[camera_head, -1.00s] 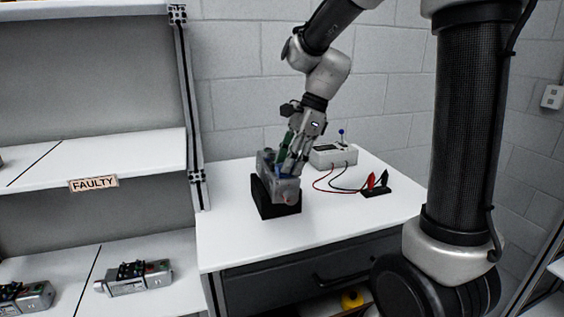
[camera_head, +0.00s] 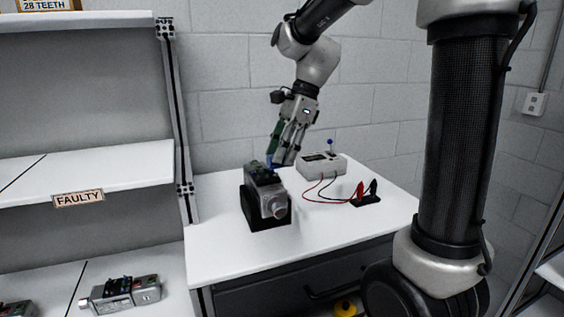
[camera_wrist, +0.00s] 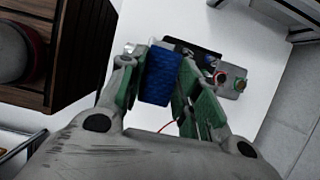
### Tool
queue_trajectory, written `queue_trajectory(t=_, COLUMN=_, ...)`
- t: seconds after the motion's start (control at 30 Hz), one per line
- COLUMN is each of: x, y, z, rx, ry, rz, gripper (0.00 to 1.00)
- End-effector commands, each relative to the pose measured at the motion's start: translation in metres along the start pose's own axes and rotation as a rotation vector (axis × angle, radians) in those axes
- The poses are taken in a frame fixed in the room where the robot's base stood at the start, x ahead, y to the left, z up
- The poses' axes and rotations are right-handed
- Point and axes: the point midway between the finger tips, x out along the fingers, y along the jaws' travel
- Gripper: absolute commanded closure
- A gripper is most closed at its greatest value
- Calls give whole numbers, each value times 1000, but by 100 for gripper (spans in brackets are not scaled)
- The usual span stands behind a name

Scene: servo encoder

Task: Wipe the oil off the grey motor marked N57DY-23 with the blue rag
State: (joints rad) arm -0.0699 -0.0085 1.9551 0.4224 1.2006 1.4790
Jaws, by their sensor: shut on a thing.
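A grey motor (camera_head: 268,195) sits in a black holder (camera_head: 262,223) on the white table, its round shaft end facing the front. Its marking is too small to read. The rag hangs between the fingers and seems apart from the motor. In the head view only a sliver of blue shows at the fingertips. I cannot make out oil on the motor.
A light grey meter box (camera_head: 322,166) stands behind right on the table, with red and black leads to clips (camera_head: 366,192) on a black base. A shelf marked FAULTY (camera_head: 78,198) stands at left, with similar motors (camera_head: 122,292) below. The table front (camera_head: 235,255) is clear.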

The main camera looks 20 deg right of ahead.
Motion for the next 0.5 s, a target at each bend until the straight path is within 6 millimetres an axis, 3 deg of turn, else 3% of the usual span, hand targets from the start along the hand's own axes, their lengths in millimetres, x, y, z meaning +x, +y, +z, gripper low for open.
queue_trajectory(t=0.5, x=-9, y=0, z=4, rx=-1, ry=0, rz=-1, gripper=86)
